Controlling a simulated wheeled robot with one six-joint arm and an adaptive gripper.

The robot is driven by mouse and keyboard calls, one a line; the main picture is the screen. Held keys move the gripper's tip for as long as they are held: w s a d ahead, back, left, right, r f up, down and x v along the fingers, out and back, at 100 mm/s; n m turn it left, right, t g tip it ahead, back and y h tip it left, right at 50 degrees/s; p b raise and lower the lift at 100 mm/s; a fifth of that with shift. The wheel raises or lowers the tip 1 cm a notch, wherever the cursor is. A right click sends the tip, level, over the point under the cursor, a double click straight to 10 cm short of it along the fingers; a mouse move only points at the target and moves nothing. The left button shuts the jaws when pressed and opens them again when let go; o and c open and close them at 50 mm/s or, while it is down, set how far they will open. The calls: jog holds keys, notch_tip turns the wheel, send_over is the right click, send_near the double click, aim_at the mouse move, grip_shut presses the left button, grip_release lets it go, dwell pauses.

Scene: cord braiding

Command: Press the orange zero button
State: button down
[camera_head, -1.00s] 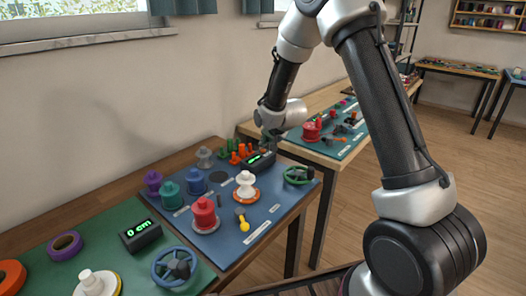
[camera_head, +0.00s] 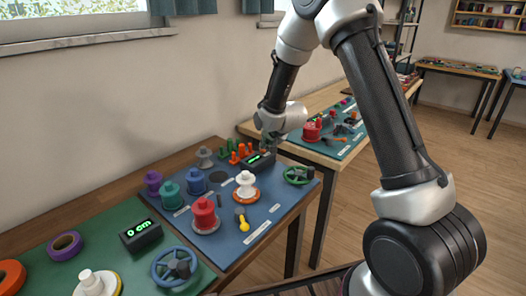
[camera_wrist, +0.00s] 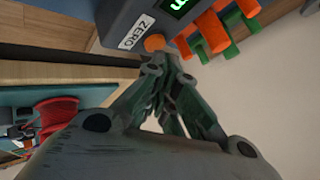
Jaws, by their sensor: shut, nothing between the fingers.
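The orange zero button (camera_wrist: 154,43) is a small round knob on the dark counter box (camera_wrist: 120,12), beside a white label reading ZERO (camera_wrist: 137,32). My gripper (camera_wrist: 168,58) is shut and empty, its fingertips right by the button in the wrist view. I cannot tell whether they touch it. In the head view my gripper (camera_head: 267,143) points down at the counter box (camera_head: 258,161) with its green display on the blue mat. The button is hidden or too small to make out there.
Orange and green pegs (camera_wrist: 214,28) stand close beside the counter box. Spools (camera_head: 204,215) and a green handwheel (camera_head: 299,175) share the blue board (camera_head: 243,243). Another counter box (camera_head: 140,235) sits on the green board at left. A wooden table (camera_head: 325,100) stands behind.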

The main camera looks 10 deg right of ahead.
jog(key=shift+f, duration=0.35)
dwell(0.6)
jog(key=shift+r, duration=0.8)
jog(key=shift+r, duration=2.5)
